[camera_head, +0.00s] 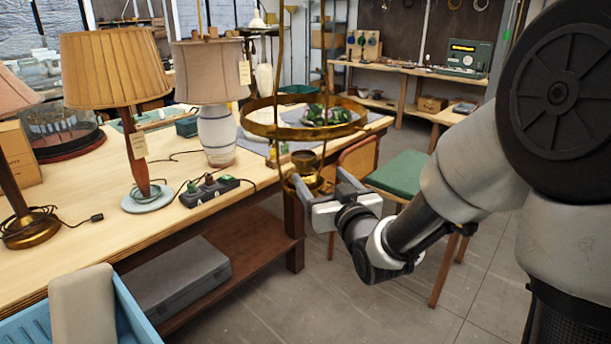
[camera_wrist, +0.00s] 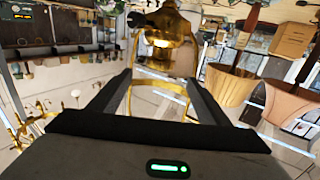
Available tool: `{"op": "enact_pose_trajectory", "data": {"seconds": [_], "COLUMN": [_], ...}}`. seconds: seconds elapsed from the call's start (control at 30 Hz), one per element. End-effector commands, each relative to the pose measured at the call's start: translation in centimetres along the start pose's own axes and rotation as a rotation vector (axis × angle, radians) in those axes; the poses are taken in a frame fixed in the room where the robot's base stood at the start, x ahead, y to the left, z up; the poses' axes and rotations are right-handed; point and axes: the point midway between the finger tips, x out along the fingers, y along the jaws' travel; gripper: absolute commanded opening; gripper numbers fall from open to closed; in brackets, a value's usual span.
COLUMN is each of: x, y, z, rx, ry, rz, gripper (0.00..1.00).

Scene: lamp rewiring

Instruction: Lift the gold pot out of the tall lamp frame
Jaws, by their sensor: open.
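The tall lamp frame (camera_head: 276,130) is thin brass rods with a wide brass ring, standing in front of the workbench. The gold pot (camera_head: 305,160) sits low inside the frame, below the ring. My gripper (camera_head: 320,178) is close to the pot's lower part from the right side, its two fingers spread. In the wrist view, which is upside down, the pot (camera_wrist: 165,50) shows beyond and between the open fingers of my gripper (camera_wrist: 160,80). A curved brass part of the frame (camera_wrist: 130,110) shows between the fingers. I cannot tell whether the fingers touch the pot.
The wooden workbench (camera_head: 110,235) holds a tan-shaded lamp (camera_head: 113,70), a white-based lamp (camera_head: 216,130) and a black power strip (camera_head: 208,190). A green-seated chair (camera_head: 402,174) stands behind my gripper. A blue crate (camera_head: 135,315) is at bottom left. The floor at front centre is clear.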

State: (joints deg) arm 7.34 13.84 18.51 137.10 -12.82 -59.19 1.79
Motion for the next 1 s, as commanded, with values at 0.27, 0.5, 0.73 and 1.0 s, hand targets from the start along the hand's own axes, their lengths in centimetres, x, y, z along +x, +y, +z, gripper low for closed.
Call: {"op": "enact_pose_trajectory", "data": {"seconds": [0.27, 0.5, 0.73, 1.0], "x": [3.3, 8.6, 11.4, 14.2], "y": [-0.3, -0.3, -0.2, -0.3], "z": [-0.1, -0.2, -0.2, -0.3], "rx": [0.009, 0.007, 0.006, 0.006], "ry": [0.015, 0.015, 0.014, 0.015], "rz": [-0.007, -0.007, -0.005, -0.006], "gripper": [0.71, 0.71, 0.71, 0.71]}}
